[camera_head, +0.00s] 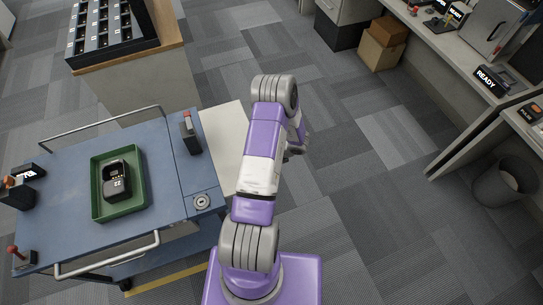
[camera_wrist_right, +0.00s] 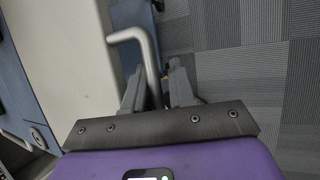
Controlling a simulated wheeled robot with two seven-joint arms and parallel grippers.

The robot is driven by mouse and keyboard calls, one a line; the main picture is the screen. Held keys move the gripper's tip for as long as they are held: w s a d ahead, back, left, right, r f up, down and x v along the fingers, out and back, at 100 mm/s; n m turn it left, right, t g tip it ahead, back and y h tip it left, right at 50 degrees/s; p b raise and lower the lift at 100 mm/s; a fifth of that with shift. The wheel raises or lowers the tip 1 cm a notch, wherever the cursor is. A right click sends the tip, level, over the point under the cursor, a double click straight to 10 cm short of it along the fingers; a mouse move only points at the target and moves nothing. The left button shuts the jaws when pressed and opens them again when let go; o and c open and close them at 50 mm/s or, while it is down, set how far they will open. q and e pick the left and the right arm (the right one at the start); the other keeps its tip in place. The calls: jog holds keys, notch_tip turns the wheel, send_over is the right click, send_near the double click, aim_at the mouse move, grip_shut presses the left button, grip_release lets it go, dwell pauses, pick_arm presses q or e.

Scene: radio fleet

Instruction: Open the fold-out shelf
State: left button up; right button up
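The fold-out shelf is a cream panel (camera_head: 228,130) along the right side of the blue cart (camera_head: 72,150). My right arm hides part of it, and I cannot tell its exact tilt. In the right wrist view the cream panel (camera_wrist_right: 65,60) fills the left side, with a bent grey metal bar (camera_wrist_right: 148,55) beside it. My right gripper (camera_wrist_right: 160,85) has its two fingers apart, one on each side of the bar. I cannot tell whether they touch it. In the head view my right gripper is mostly hidden behind its arm. My left gripper is not in view.
The cart top holds a green tray (camera_head: 97,205) with a dark radio (camera_head: 117,182) and several small devices. A counter with a dark rack (camera_head: 108,30) stands behind. Desks (camera_head: 450,60), boxes (camera_head: 380,45) and a bin (camera_head: 506,183) are at the right. The carpet between is clear.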

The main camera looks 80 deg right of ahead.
jog(key=v, duration=0.7)
jog(key=shift+p, duration=0.35)
jog(key=shift+s, duration=0.15)
